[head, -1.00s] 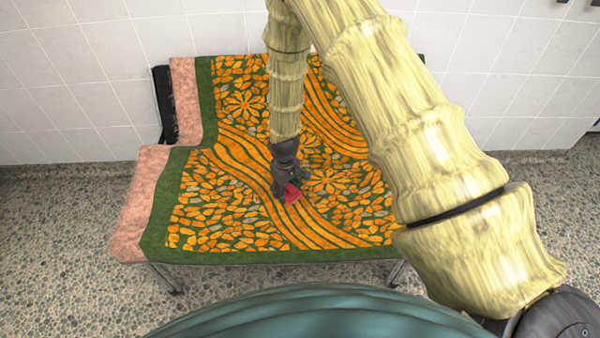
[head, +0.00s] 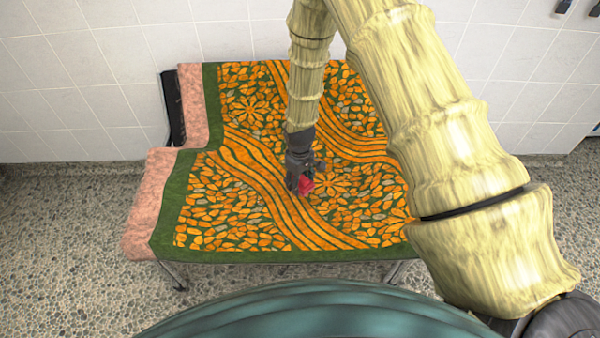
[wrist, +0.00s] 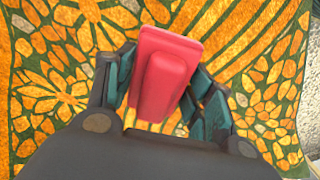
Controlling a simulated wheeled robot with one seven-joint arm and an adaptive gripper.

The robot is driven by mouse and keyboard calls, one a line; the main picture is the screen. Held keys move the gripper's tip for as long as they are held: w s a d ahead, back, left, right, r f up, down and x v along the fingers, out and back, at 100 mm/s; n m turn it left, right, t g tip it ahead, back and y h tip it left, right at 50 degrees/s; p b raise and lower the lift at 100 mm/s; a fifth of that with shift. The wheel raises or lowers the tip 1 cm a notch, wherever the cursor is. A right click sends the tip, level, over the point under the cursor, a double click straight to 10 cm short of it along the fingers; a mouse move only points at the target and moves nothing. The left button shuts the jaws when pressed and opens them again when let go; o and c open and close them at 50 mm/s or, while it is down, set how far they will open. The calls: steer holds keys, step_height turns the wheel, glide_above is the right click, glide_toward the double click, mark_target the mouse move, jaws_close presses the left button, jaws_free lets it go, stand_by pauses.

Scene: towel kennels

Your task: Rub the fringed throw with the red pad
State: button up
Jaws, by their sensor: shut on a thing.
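The throw (head: 240,205), an orange and green cloth with a leaf, flower and wavy band pattern, lies spread over a bench-like seat and its raised back. I cannot make out a fringe. It also fills the background of the wrist view (wrist: 40,60). My gripper (head: 303,184) is over the middle of the throw, pointing down, and is shut on the red pad (head: 306,186). In the wrist view the pad (wrist: 165,75) sits between the fingers, slightly tilted. I cannot tell whether its underside touches the cloth.
Pink upholstery (head: 148,200) shows along the seat's left side, uncovered by the throw. The seat has thin metal legs (head: 172,274) on a pebbled floor (head: 60,240). A white tiled wall (head: 80,90) stands close behind. My arm hides the throw's right part.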

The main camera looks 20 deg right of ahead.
steer(key=shift+r+p, duration=0.55)
steer(key=shift+r, duration=0.55)
